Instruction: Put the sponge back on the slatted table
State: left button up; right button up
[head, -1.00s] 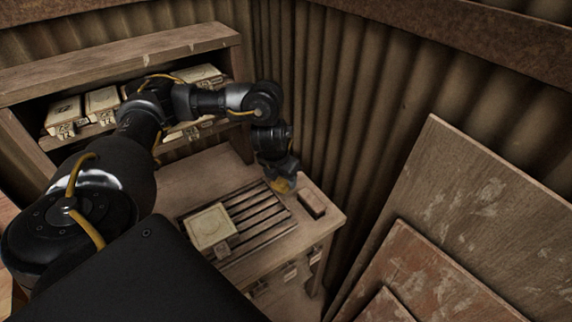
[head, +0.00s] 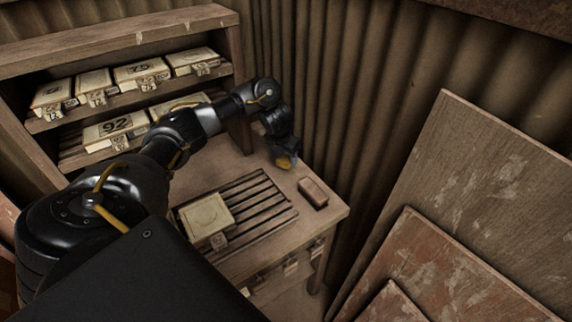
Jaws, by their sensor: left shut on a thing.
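The slatted table (head: 335,211) stands in the middle of the view, with dark slats (head: 262,205) set in its top. My left gripper (head: 286,160) is over the table's far right part, behind the slats, pointing down. It is shut on a small yellow thing (head: 287,163), which looks like the sponge and is mostly hidden by the gripper. I cannot tell whether it touches the tabletop. My right gripper is not in view.
A pale tile mould (head: 206,218) lies on the left slats. A brown block (head: 313,192) lies on the table's right end. A shelf (head: 120,40) with several numbered moulds stands behind left. A corrugated wall (head: 350,100) and leaning boards (head: 480,200) bound the right.

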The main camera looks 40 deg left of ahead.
pick_arm(q)
jog(key=shift+w+a+f, duration=0.1)
jog(key=shift+w+f, duration=0.1)
jog(key=shift+f, duration=0.15)
jog(key=shift+s+b+x, duration=0.15)
jog(key=shift+b+x, duration=0.15)
jog(key=shift+x, duration=0.45)
jog(key=shift+s+b+x, duration=0.15)
jog(key=shift+b+x, duration=0.1)
jog(key=shift+x, duration=0.5)
jog(key=shift+s+f, duration=0.1)
jog(key=shift+f, duration=0.05)
jog(key=shift+f, duration=0.1)
jog(key=o, duration=1)
jog(key=shift+c, duration=0.2)
